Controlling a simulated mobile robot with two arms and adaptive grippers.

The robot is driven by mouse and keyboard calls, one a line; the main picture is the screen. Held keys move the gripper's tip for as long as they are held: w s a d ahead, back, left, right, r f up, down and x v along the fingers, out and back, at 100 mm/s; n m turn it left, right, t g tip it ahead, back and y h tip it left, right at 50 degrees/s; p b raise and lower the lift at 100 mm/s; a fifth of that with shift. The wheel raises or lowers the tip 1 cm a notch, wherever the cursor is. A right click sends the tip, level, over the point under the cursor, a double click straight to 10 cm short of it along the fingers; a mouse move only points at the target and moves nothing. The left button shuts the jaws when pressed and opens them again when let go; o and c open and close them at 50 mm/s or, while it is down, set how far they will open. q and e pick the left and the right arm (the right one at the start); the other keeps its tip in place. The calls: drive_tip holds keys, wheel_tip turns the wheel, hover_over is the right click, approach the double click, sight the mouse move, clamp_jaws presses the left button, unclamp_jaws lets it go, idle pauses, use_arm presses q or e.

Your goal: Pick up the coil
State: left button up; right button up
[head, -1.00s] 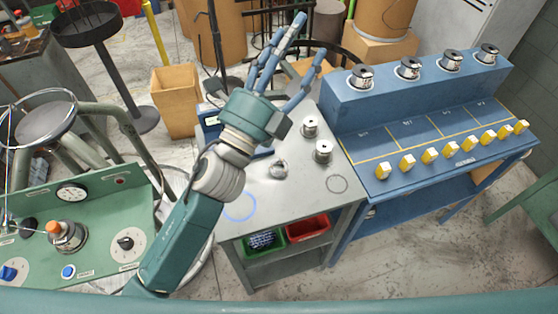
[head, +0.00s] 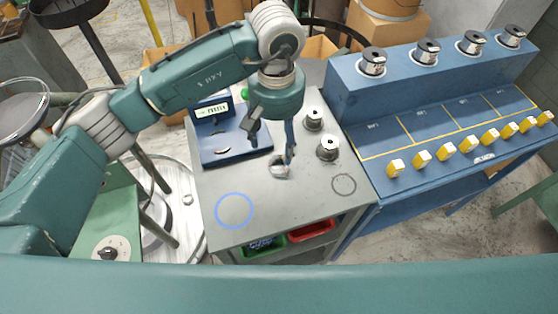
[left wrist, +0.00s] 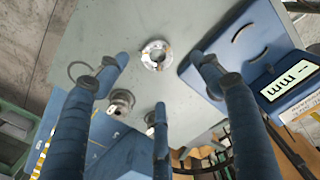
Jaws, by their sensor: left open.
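A small silvery wire coil (head: 281,170) lies flat on the grey worktable (head: 290,205). In the left wrist view the coil (left wrist: 157,54) shows whole as a ring with an open centre. My left gripper (head: 274,148) points down over the table, just above the coil, and a finger partly covers it in the head view. The gap between the fingertips and the coil is hard to judge. My right gripper is not in view.
Two metal spools (head: 328,148) stand right of the coil. A blue gauge with a display (head: 235,143) sits to the left. A blue circle (head: 234,210) and a dark circle (head: 344,184) mark bare table. A blue bench (head: 420,130) with spools and yellow blocks adjoins right.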

sight(279, 163)
use_arm(q)
wheel_tip(279, 163, down, 4)
drive_tip(key=shift+r+p, duration=0.15)
drive_tip(key=shift+p, duration=0.25)
drive_tip(key=shift+d+f+p, duration=0.1)
drive_tip(key=shift+f+p, duration=0.35)
drive_tip(key=shift+f, duration=0.1)
wheel_tip(279, 163, down, 4)
drive_tip(key=shift+d+r+p, duration=0.15)
drive_tip(key=shift+r+p, duration=0.05)
drive_tip(key=shift+p, duration=0.75)
drive_tip(key=shift+w+f, duration=0.1)
drive_tip(key=shift+f, duration=0.35)
drive_tip(key=shift+c, duration=0.2)
drive_tip(key=c, duration=1.3)
drive_tip(key=shift+r, duration=0.1)
drive_tip(key=shift+c, duration=0.2)
